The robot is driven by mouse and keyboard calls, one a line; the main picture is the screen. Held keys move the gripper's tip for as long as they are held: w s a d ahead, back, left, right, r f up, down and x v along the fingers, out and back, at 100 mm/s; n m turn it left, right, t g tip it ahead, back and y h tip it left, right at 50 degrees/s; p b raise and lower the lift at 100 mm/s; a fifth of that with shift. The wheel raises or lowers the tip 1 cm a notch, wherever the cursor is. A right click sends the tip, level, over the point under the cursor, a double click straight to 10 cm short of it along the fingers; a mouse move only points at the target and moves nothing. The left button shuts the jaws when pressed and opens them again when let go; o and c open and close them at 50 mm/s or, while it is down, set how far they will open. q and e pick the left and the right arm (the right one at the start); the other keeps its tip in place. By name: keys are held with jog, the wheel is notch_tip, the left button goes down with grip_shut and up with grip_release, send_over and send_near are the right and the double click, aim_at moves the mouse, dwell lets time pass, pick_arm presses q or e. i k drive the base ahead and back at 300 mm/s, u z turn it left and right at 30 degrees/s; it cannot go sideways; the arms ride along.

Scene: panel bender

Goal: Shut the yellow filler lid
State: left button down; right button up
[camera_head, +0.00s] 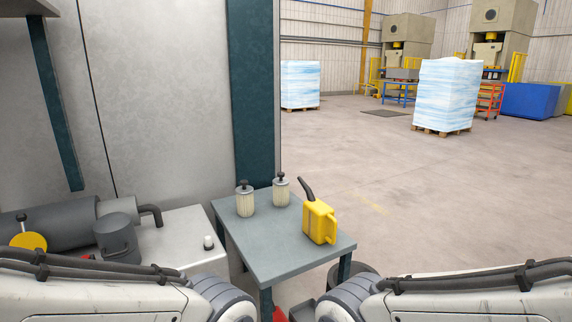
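A yellow round disc (28,242), which looks like the filler lid, shows at the far left, in front of a dark grey cylinder (60,228). A thin stem with a black knob rises by it. My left arm partly crosses the area just below it, and I cannot tell the lid's exact angle or see a filler opening. My two arms reach in along the bottom edge, but neither gripper shows in the head view.
A grey table (283,252) holds two pale ribbed filters (245,200) with black knobs and a yellow oil can (319,222) with a dark spout. A grey pot (116,238) and a white-capped fitting (208,242) stand left of it. Open floor lies behind right.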

aim_at(29, 240)
jog(key=u, duration=1.4)
jog(key=k, duration=0.5)
jog(key=u, duration=1)
jog(key=i, duration=0.95)
jog(key=z, duration=0.4)
jog(key=i, duration=0.65)
jog(key=z, duration=0.65)
